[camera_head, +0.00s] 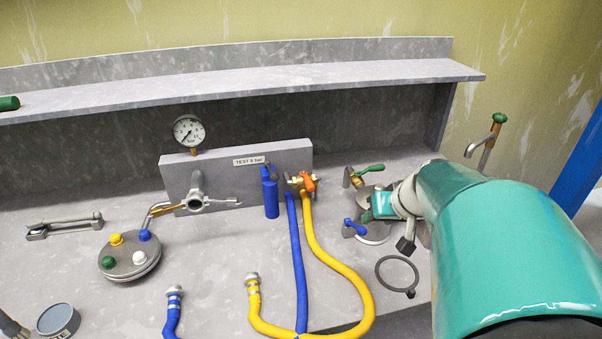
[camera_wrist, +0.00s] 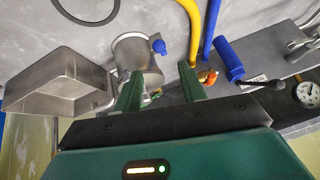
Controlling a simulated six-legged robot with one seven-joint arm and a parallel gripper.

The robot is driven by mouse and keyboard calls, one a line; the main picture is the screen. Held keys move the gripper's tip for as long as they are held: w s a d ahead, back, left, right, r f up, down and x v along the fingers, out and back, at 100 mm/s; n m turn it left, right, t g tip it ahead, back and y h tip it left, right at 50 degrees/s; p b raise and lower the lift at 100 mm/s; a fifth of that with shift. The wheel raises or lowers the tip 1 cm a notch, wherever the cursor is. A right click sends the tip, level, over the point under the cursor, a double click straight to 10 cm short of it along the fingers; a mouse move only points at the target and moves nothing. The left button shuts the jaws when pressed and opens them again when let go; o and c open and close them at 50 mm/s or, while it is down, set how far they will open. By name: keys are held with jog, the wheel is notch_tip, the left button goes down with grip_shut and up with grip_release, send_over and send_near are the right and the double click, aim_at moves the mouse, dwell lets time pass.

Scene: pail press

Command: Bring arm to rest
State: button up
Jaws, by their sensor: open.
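My gripper (camera_wrist: 160,80) shows in the wrist view as two green fingers standing apart, with nothing held between them. In the head view my teal arm reaches in from the right, and the gripper end (camera_head: 384,205) is mostly hidden by my own wrist. It is over the right part of the bench, near a metal vessel. That round metal vessel (camera_wrist: 133,52) with a blue handle (camera_wrist: 158,46) lies just beyond the fingers in the wrist view. In the head view the blue-handled valve (camera_head: 354,228) is beside my gripper and the green-handled valve (camera_head: 368,170) is behind it.
A block with a gauge (camera_head: 189,131), blue cylinder (camera_head: 270,195) and orange valve (camera_head: 308,181) stands at the back. Yellow (camera_head: 335,270) and blue (camera_head: 296,255) hoses run forward. A black ring (camera_head: 397,273) lies in front.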

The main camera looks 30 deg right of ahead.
jog(key=shift+a, duration=0.1)
jog(key=s+a+r+n, duration=0.1)
jog(key=s+a+n, duration=0.1)
jog(key=a, duration=1.1)
jog(key=s+a+r+n+g, duration=0.1)
jog(key=s+a+r+n, duration=0.1)
jog(key=a, duration=1)
jog(key=shift+s+a+r+n+y, duration=0.15)
jog(key=shift+s+a+n+y, duration=0.1)
jog(key=shift+a+n+y, duration=0.15)
